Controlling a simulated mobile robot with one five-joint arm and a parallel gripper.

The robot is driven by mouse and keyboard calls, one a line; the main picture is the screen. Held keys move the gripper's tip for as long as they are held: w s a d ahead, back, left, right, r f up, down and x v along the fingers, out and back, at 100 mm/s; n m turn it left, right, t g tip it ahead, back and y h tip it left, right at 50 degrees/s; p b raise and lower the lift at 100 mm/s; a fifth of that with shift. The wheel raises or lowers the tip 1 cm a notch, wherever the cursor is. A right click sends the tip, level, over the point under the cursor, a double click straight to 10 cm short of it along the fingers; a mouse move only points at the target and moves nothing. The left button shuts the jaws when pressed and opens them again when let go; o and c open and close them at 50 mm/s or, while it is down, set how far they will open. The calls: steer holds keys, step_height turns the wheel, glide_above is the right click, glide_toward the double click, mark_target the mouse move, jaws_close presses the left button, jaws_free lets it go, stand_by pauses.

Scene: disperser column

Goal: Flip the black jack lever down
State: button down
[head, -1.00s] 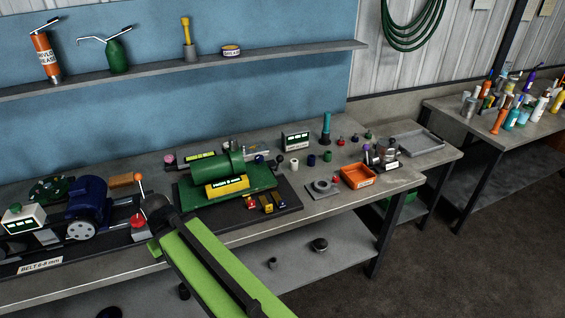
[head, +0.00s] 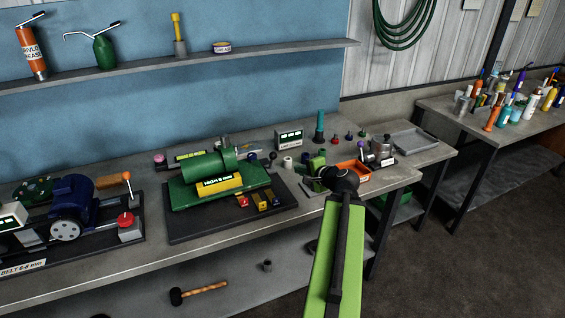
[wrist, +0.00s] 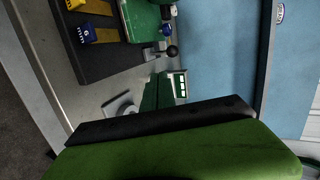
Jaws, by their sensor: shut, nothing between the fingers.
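The black jack lever (head: 272,157) has a ball knob and sits at the right end of the green machine (head: 205,178) on the bench. In the wrist view, the lever's black knob (wrist: 171,50) stands on a thin rod beside the machine's dark base. My gripper (head: 318,158) is green, shut and empty. In the head view it is to the right of the lever and apart from it. The wrist view shows my gripper (wrist: 158,88) partly hidden behind my own arm. The fingertips are small and hard to make out.
A display box (head: 289,138) stands behind the lever. Yellow blocks (head: 262,199) sit on the machine's dark base plate (head: 229,215). A blue motor (head: 75,203) is at left.

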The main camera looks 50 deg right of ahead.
steer(key=shift+w, duration=0.1)
steer(key=b, duration=0.4)
glide_toward(272, 161)
steer(key=shift+w+d+f, duration=0.1)
steer(key=shift+w+d, duration=0.1)
steer(key=shift+w, duration=0.5)
steer(key=shift+w+d, duration=0.2)
steer(key=shift+w, duration=0.55)
